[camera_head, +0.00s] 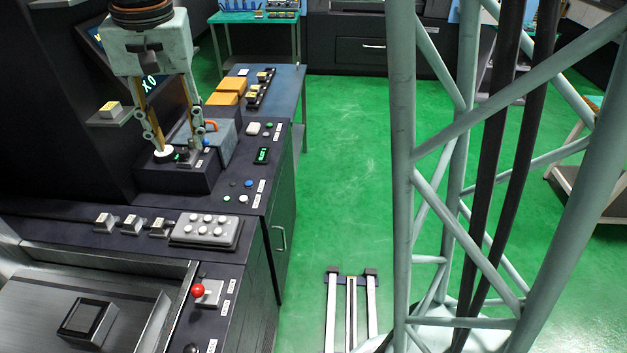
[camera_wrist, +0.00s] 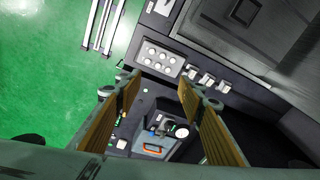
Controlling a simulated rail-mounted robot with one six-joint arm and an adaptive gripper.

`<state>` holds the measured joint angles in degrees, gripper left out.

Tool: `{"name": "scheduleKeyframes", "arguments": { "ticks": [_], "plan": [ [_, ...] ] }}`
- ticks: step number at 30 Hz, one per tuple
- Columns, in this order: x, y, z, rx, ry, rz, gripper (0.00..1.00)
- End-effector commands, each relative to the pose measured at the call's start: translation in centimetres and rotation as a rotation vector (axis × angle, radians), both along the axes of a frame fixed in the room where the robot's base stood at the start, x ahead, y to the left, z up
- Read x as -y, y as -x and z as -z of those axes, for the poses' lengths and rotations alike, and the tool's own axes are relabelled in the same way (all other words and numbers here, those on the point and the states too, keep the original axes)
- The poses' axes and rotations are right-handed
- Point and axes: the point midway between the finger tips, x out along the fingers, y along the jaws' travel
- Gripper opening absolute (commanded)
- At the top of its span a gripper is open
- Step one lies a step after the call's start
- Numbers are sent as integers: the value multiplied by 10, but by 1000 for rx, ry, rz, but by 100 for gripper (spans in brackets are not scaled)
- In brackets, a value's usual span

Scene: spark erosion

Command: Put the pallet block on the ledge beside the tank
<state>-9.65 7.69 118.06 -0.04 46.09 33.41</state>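My gripper (camera_head: 172,150) points down over a black raised box on the left bench. Its two tan-padded fingers stand wide apart with nothing between them; the wrist view also shows them spread (camera_wrist: 170,92). I cannot tell for certain which thing is the pallet block. A dark square block with a grey rim (camera_head: 88,318) sits in the grey metal tank (camera_head: 135,290) at lower left; it also shows in the wrist view (camera_wrist: 246,11). The dark ledge (camera_head: 60,208) runs along the tank's far side. My gripper is well beyond the tank.
A blue-grey box with an orange handle (camera_head: 222,132) and a white disc (camera_head: 163,156) are close to my fingers. Several small switches and a grey button panel (camera_head: 206,230) stand on the ledge. A red knob (camera_head: 198,290) rises beside the tank.

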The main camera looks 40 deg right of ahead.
Motion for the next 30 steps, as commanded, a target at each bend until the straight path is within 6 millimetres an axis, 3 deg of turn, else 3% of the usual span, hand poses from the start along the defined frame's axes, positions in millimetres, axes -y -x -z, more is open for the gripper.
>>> {"name": "scheduleKeyframes", "arguments": {
  "ticks": [15,30],
  "plan": [
    [37,86,-51,60,17,-103,36],
    [66,171,-76,110,45,-201,36]
  ]
}}
